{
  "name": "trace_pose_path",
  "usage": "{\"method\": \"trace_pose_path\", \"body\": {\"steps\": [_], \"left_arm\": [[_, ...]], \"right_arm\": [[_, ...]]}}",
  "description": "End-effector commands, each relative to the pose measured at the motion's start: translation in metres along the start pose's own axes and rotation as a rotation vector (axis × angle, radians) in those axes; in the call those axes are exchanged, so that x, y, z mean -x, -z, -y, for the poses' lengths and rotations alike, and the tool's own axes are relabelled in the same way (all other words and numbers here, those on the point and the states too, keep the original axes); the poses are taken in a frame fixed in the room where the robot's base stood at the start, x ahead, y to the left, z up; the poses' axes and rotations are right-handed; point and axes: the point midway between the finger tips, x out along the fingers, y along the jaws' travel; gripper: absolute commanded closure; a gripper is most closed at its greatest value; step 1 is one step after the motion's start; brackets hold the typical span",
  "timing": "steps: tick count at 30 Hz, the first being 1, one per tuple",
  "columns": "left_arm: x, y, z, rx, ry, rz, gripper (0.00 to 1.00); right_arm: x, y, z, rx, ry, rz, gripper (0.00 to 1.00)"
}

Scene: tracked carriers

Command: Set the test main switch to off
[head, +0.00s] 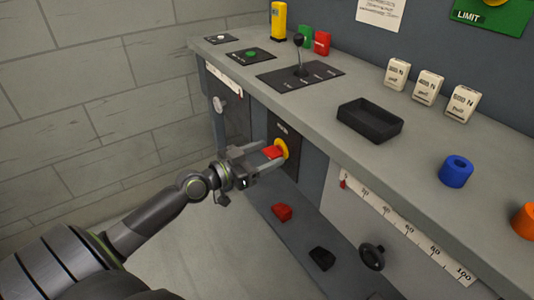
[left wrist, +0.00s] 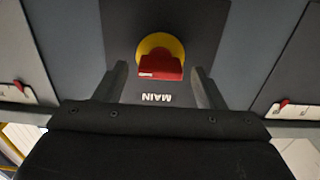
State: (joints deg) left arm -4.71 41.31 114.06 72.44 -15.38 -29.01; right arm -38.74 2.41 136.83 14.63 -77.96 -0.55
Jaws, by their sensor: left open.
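The main switch has a red handle (head: 273,152) on a yellow round plate (head: 283,147), set in a dark panel on the bench front. In the left wrist view the red handle (left wrist: 160,68) lies crosswise in front of the yellow plate (left wrist: 158,44), above the upside-down word MAIN. My left gripper (head: 268,155) is open, with one finger on either side of the handle. In the left wrist view a gap shows between each finger and the handle. Its fingers partly hide the switch in the head view. My right gripper is not in view.
A lever panel (head: 300,74), a black tray (head: 370,120), several white weights and a blue ring (head: 456,171) are on the bench top. Below are a scale (head: 405,228), a black knob (head: 372,256), a red block (head: 282,212) and a black block (head: 321,258). Floor at left is clear.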

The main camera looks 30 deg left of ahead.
Motion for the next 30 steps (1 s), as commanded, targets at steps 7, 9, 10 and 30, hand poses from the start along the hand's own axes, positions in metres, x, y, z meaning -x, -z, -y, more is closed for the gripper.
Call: {"method": "trace_pose_path", "body": {"steps": [7, 9, 10, 30], "left_arm": [[0.0, -0.0001, 0.0, 0.0, 0.0, 0.0, 0.59], [0.0, -0.0002, 0.0, 0.0, 0.0, 0.0, 0.68], [0.0, -0.0001, 0.0, 0.0, 0.0, 0.0, 0.72], [-0.0001, 0.0, 0.0011, 0.219, 0.0, 0.0, 0.81]], "right_arm": [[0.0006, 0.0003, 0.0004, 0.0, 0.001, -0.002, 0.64], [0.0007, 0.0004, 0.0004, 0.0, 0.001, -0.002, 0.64], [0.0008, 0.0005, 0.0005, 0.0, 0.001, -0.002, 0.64], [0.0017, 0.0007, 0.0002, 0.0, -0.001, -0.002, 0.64]]}}
